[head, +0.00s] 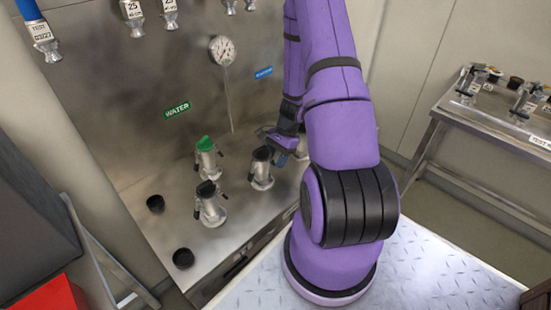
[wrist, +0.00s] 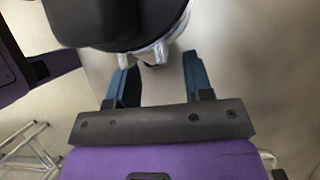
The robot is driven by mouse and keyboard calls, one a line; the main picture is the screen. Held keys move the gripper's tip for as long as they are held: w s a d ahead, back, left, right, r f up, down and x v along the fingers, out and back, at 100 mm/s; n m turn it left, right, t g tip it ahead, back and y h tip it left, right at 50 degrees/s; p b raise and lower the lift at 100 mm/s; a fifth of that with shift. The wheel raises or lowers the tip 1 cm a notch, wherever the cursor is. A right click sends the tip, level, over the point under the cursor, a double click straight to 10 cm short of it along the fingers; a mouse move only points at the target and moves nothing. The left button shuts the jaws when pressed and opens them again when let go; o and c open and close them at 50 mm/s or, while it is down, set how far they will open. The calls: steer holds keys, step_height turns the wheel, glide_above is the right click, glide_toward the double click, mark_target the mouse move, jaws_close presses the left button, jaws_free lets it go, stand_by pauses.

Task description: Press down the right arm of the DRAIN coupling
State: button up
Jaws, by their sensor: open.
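Several metal couplings stand on the steel bench. One has a green cap (head: 206,158), one a black cap at the front (head: 210,206), and one a dark cap (head: 261,168) beside my gripper. I cannot read a DRAIN label, so I cannot tell which coupling is meant. My gripper (head: 279,140) is above and to the right of the dark-capped coupling, partly hidden by my arm. In the wrist view my gripper (wrist: 159,62) has its two blue fingers apart with nothing between them. A dark-topped metal fitting (wrist: 154,52) shows just beyond the fingertips; contact cannot be told.
Hoses with metal ends hang at upper left. Another table (head: 480,125) stands right.

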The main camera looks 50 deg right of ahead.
steer(key=v, duration=1)
steer(key=shift+d+r, duration=0.2)
steer(key=shift+r, duration=0.1)
steer(key=w+a+r+n+h, duration=0.1)
steer(key=a+r+n, duration=0.3)
steer(key=a+r, duration=0.45)
steer(key=a+r+n+h, duration=0.2)
steer(key=a+r+n, duration=0.25)
steer(key=r, duration=0.75)
steer(key=s+a+r+n+t+h, duration=0.2)
steer(key=s+a+r+n+t, duration=0.3)
steer(key=s+a+r+n, duration=0.5)
steer(key=s+a+r, duration=0.3)
steer(key=s+r, duration=0.1)
steer(key=shift+a+h, duration=0.3)
steer(key=shift+s, duration=0.1)
